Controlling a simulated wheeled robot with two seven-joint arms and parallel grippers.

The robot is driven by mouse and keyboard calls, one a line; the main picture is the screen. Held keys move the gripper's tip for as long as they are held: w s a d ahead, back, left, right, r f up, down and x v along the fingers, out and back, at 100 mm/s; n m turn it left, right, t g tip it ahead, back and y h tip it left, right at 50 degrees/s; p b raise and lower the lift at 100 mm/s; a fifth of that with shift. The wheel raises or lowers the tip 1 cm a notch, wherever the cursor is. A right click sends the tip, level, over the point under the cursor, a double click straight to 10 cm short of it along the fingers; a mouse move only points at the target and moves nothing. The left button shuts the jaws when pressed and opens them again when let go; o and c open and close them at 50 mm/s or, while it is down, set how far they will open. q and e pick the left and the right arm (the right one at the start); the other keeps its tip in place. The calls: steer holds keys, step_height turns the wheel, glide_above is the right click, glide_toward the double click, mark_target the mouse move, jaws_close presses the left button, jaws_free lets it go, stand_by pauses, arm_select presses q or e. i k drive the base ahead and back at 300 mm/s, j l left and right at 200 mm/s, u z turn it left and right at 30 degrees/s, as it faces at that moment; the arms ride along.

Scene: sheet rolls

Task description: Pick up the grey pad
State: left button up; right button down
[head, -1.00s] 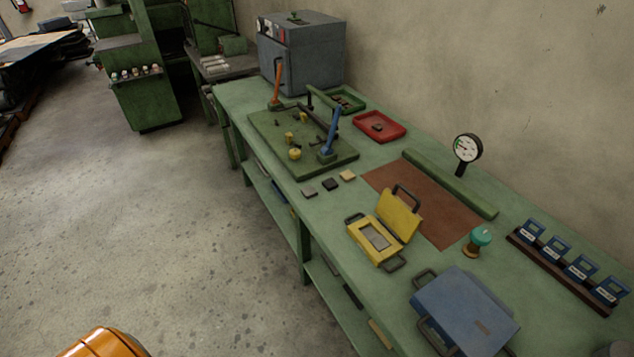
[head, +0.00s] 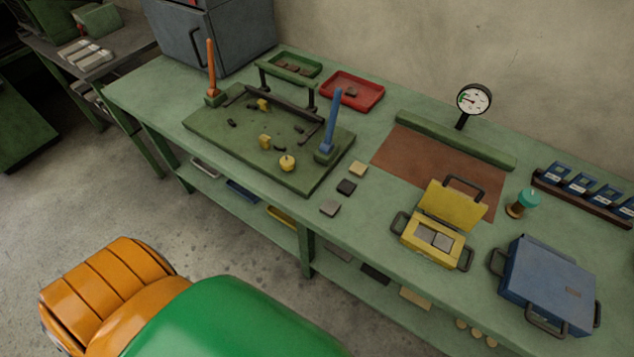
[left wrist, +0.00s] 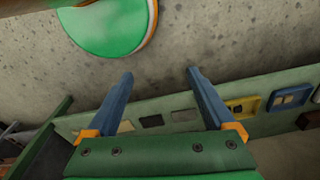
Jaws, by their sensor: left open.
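A small square grey pad (head: 330,208) lies flat on the green bench top in the head view, near its front edge. A black pad (head: 346,187) and a tan pad (head: 358,169) lie behind it in a row. Another greyish flat piece (head: 338,252) lies on the shelf below. My left gripper (left wrist: 160,73) shows only in the left wrist view; it is open, with nothing between its fingers. That view appears to show the floor and the lower shelf, with several flat pieces beyond the fingers. My right gripper is not in view.
The open yellow case (head: 432,242) and blue case (head: 547,284) stand right of the pads. Left is a green board (head: 222,135) with an upright blue handle (head: 332,122) and orange handle (head: 211,68). A red tray (head: 368,86) is behind.

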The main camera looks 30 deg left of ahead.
mark_target(329, 207)
steer(key=j+z, duration=0.25)
steer(key=j, duration=0.25)
steer(key=k+j+z, duration=0.2)
steer(key=j, duration=0.3)
steer(key=j+z, duration=0.25)
steer(key=j, duration=0.3)
steer(key=k, duration=0.05)
